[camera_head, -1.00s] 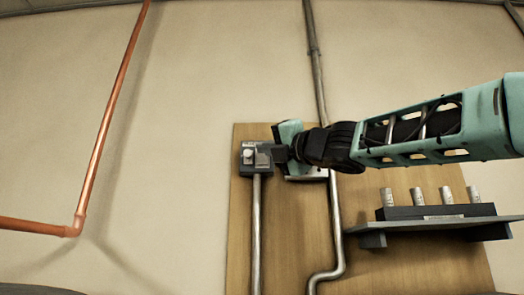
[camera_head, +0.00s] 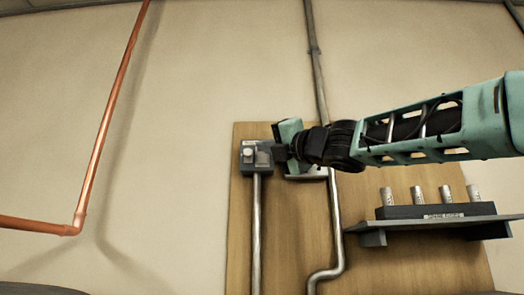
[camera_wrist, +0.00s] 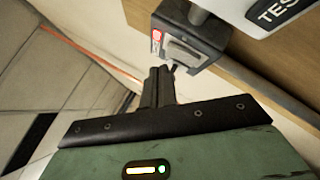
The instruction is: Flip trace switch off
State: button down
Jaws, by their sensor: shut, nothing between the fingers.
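A small grey switch box (camera_head: 248,165) with a pale knob-like part on its face is mounted on the wooden board, at the top of a metal conduit. In the wrist view the box (camera_wrist: 205,36) shows a red light (camera_wrist: 156,36) and a pale raised plate or lever on its face; I cannot tell the switch position. My gripper (camera_head: 273,154) is at the right side of the box. In the wrist view its fingers (camera_wrist: 160,72) are together and empty, with the tips just beside the box face. I cannot tell whether they touch it.
A wooden board (camera_head: 290,230) carries conduits and a second unit partly hidden behind my gripper. A shelf (camera_head: 430,224) with several metal cylinders stands below my arm. A copper pipe (camera_head: 110,100) runs along the wall at left.

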jog(key=shift+w, duration=0.1)
dwell(0.7)
jog(key=shift+w, duration=0.35)
jog(key=shift+w+r+p, duration=0.1)
jog(key=shift+w+p, duration=0.2)
jog(key=shift+p, duration=0.05)
dwell(0.6)
jog(key=shift+s, duration=0.1)
jog(key=shift+s+b, duration=0.35)
jog(key=shift+s, duration=0.3)
jog(key=s, duration=0.1)
jog(key=s+b, duration=0.1)
jog(key=s, duration=0.3)
jog(key=shift+f+b, duration=0.4)
jog(key=shift+a, duration=0.1)
dwell(0.3)
